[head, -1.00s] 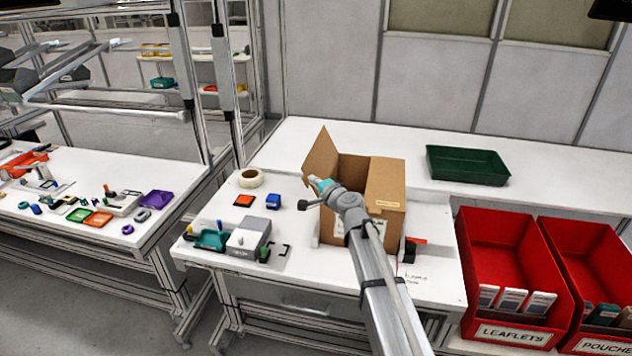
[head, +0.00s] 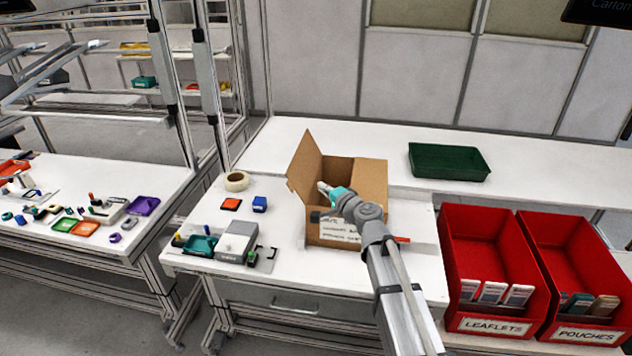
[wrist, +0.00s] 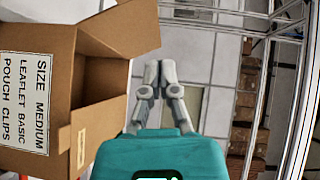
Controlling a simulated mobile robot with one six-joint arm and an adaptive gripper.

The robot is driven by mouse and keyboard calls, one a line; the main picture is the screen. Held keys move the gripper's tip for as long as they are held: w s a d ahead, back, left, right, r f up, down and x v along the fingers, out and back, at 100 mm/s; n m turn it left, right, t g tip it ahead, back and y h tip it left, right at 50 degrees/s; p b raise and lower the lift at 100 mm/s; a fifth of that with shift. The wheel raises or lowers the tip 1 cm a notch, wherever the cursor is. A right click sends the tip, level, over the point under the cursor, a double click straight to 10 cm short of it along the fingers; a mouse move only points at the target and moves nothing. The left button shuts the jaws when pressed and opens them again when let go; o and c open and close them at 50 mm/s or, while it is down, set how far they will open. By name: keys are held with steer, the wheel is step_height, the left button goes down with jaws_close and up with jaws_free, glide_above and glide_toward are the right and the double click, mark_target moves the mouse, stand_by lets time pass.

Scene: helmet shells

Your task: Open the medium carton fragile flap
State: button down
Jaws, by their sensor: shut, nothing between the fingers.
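The medium carton (head: 336,236) stands on the white table with its top open in the middle. One brown flap (head: 305,163) stands up and leans outward on its left side. Another flap (head: 370,180) covers part of the right side. My gripper (head: 322,187) is shut and empty, in front of the carton opening near the left flap. In the wrist view the carton (wrist: 80,100) fills the left, with a label reading "SIZE MEDIUM". My closed fingers (wrist: 158,75) are beside its opening, with no clear contact. I cannot tell which flap is marked fragile.
A tape roll (head: 237,181), small orange and blue blocks and a grey device (head: 238,241) lie left of the carton. A green tray (head: 448,161) sits behind right. Red bins (head: 488,255) labelled LEAFLETS and POUCHES stand at right.

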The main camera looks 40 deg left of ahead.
steer(key=shift+s+d+r, duration=0.15)
steer(key=shift+d+r, duration=0.05)
steer(key=shift+d, duration=0.25)
steer(key=shift+s+d+r, duration=0.15)
steer(key=shift+d, duration=0.25)
steer(key=w+d+f+n+h, duration=0.1)
steer(key=w+d+f+h, duration=0.25)
steer(key=d, duration=0.85)
steer(key=w+d+f+n+h, duration=0.15)
steer(key=d+f, duration=0.35)
steer(key=d, duration=0.7)
steer(key=w+d+f+n+h, duration=0.1)
steer(key=w+d+f+h, duration=0.25)
steer(key=d, duration=0.85)
steer(key=s+d+f+g+h, duration=0.1)
steer(key=s+d+h, duration=0.1)
steer(key=d, duration=0.8)
steer(key=s+d+f+m+g+h, duration=0.1)
steer(key=s+d+f+h, duration=0.1)
steer(key=d, duration=0.8)
steer(key=s+d+f+m+g+h, duration=0.1)
steer(key=s+d+h, duration=0.3)
steer(key=d, duration=0.7)
steer(key=shift+s+f+g, duration=0.35)
steer(key=shift+g, duration=0.05)
